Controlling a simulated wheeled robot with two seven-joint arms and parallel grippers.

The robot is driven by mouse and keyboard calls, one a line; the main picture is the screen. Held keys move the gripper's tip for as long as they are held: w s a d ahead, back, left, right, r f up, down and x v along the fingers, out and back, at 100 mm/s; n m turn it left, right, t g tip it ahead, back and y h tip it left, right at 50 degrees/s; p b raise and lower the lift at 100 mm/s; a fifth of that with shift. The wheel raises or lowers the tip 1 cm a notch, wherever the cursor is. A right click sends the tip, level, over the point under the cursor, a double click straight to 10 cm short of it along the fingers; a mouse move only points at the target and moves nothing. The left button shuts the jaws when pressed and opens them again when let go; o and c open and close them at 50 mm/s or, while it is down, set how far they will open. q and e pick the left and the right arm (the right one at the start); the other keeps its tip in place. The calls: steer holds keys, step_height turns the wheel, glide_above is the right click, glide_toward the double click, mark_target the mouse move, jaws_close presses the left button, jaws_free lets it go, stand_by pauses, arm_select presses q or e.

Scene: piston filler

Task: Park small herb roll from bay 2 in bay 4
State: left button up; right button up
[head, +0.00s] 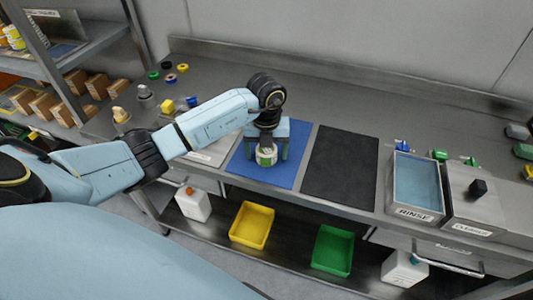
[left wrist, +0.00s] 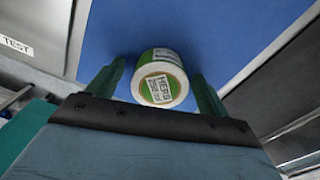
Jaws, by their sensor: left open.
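The small herb roll (head: 266,155) is a white and green label roll on the blue mat (head: 287,171). In the left wrist view the roll (left wrist: 161,78) shows its end face with a tag that reads HERB. My left gripper (head: 268,149) is over the blue mat, pointing down at the roll. In the left wrist view its green fingers (left wrist: 160,90) are apart, one on each side of the roll, with a gap visible on both sides. My right gripper is not in view. I see no bay marked 2 or 4.
A black mat (head: 341,163) lies bare right of the blue mat. A RINSE basin (head: 415,212) stands further right. Yellow (head: 252,225) and green (head: 333,250) bins sit on the lower shelf. Small coloured parts (head: 168,65) stand at the bench's back left.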

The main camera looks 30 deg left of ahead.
arm_select(q)
steer(key=shift+c, duration=0.5)
steer(key=shift+r, duration=0.15)
steer(key=c, duration=1.1)
